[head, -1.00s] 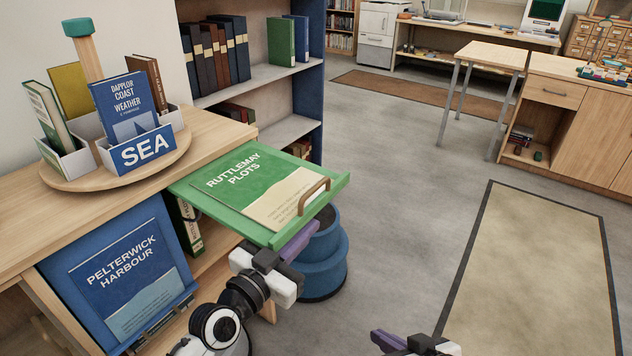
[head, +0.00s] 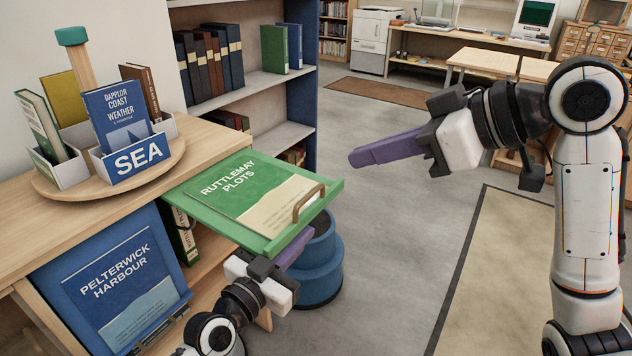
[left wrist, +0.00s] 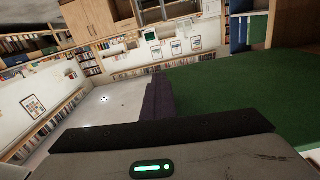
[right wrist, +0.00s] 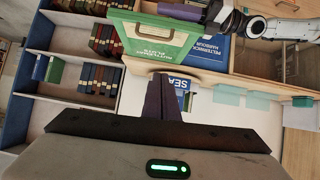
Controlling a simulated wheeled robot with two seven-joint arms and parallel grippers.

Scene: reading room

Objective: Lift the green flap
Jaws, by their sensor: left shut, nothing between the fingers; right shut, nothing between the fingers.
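The green flap (head: 222,231) sticks out level from the shelf unit in the head view, with a brown handle (head: 309,203) at its outer end and a booklet titled RUTTLEMAY PLOTS (head: 245,192) on it. My left gripper (head: 294,248) is shut and empty, under the flap's outer right part; the flap hides part of its fingers. Its green underside (left wrist: 235,95) fills the right of the left wrist view; I cannot tell whether the fingers touch it. My right gripper (head: 358,157) is shut and empty, in the air to the right of the handle, pointing left. The flap (right wrist: 155,38) also shows in the right wrist view.
A blue round stool (head: 320,265) stands under and beside the flap's outer end. A turntable with SEA book boxes (head: 140,165) stands on the counter. A blue flap reading PELTERWICK HARBOUR (head: 60,282) hangs below.

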